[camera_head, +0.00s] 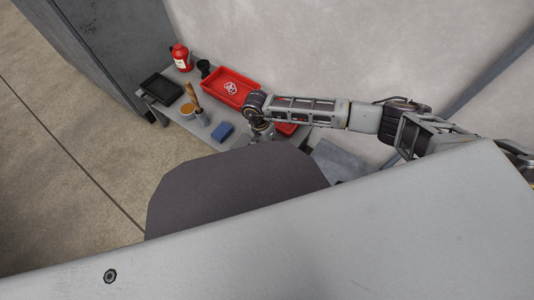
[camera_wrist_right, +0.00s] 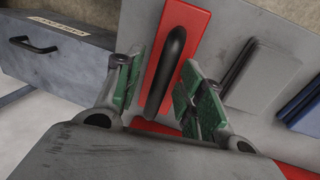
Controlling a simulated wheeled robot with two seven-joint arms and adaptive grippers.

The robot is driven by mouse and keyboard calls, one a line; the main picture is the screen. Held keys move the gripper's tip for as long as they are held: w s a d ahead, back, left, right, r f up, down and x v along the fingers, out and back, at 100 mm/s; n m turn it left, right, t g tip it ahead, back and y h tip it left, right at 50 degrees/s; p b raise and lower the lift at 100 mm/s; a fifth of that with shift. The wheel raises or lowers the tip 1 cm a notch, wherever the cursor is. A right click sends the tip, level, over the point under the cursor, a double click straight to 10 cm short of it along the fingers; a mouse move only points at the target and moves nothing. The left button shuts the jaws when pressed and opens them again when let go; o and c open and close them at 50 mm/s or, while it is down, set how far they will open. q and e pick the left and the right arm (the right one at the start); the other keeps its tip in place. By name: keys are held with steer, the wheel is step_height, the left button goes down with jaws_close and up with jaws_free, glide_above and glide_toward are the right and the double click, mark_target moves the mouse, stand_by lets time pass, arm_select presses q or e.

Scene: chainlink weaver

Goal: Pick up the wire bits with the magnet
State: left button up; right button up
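A red block with a black arched handle, which looks like the magnet (camera_wrist_right: 184,45), lies on a grey surface in the right wrist view. My right gripper (camera_wrist_right: 163,82) is open, with its green-padded fingers apart on either side of the handle. I cannot tell whether either finger touches it. In the head view my right arm reaches in from the right, and its gripper (camera_head: 262,134) is small over the workbench, its fingers unclear. I cannot make out any wire bits in either view. My left gripper is not in view.
The bench holds a red tray (camera_head: 221,91) with a white emblem, a black tray (camera_head: 161,88), a red canister (camera_head: 181,57), an orange-topped container (camera_head: 187,110) and a blue block (camera_head: 222,132). A grey drawer (camera_wrist_right: 55,75) and flat grey blocks (camera_wrist_right: 262,75) are near my right gripper.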

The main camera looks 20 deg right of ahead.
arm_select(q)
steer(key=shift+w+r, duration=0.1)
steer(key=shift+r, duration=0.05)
arm_select(e)
steer(key=shift+c, duration=0.6)
steer(key=c, duration=0.7)
jaws_close()
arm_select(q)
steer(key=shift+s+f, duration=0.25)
arm_select(e)
steer(key=shift+r, duration=0.2)
step_height(320, 180, up, 9)
steer(key=p, duration=0.3)
steer(key=shift+f+p, duration=0.2)
steer(key=shift+p, duration=0.2)
steer(key=shift+r, duration=0.55)
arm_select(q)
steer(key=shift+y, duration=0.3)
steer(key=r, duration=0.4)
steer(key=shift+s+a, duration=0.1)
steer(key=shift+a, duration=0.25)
